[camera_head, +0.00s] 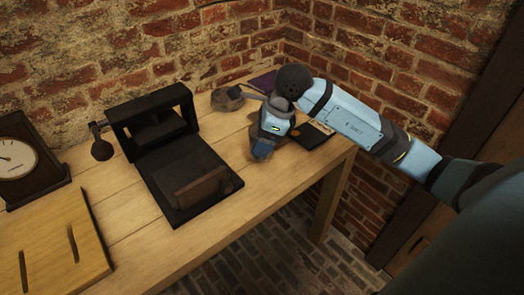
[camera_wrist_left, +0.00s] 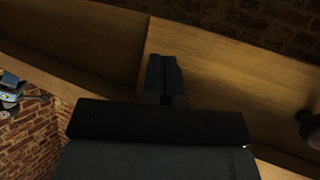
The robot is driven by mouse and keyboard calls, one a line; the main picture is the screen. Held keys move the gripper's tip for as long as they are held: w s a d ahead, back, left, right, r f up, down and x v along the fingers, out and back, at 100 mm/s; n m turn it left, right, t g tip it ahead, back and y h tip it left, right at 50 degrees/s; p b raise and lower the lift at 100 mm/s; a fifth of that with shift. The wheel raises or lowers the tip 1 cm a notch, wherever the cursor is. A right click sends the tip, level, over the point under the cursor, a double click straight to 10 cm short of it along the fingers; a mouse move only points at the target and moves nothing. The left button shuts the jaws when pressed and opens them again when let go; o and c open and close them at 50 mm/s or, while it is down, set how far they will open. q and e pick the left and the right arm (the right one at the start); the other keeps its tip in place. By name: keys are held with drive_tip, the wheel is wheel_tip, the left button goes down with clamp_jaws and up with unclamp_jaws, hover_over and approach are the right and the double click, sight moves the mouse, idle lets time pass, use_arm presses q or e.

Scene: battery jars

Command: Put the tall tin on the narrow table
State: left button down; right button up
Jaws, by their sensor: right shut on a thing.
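My right gripper (camera_head: 262,150) reaches down over the far right part of a light wooden table (camera_head: 128,232). It is shut on a small blue-grey thing at its tips, mostly hidden by the gripper. I cannot tell whether this is the tall tin, or whether it touches the table. No tall tin shows clearly elsewhere, and I cannot tell whether this table is the narrow one. My left gripper (camera_wrist_left: 166,78) shows in the left wrist view, its dark fingers together and nothing visible between them, in front of wooden surfaces.
A black press-like device (camera_head: 185,165) stands mid-table. A dial clock (camera_head: 28,165) and a slotted board (camera_head: 50,245) are at the left. A round grey object (camera_head: 228,98), a purple item (camera_head: 262,83) and a dark flat item (camera_head: 314,135) lie around my right gripper. Brick walls stand behind.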

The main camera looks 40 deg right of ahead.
wheel_tip(320, 180, down, 4)
drive_tip(key=shift+r+b, duration=0.1)
drive_tip(key=shift+b, duration=0.25)
drive_tip(key=o, duration=1)
use_arm(q)
drive_tip(key=shift+w+d+r, duration=0.1)
drive_tip(key=shift+d, duration=0.05)
use_arm(e)
drive_tip(key=shift+r, duration=0.1)
use_arm(q)
drive_tip(key=shift+a+p, duration=0.3)
drive_tip(key=shift+p, duration=0.75)
use_arm(e)
drive_tip(key=v, duration=1.1)
drive_tip(key=shift+d+r, duration=0.15)
drive_tip(key=shift+r, duration=0.25)
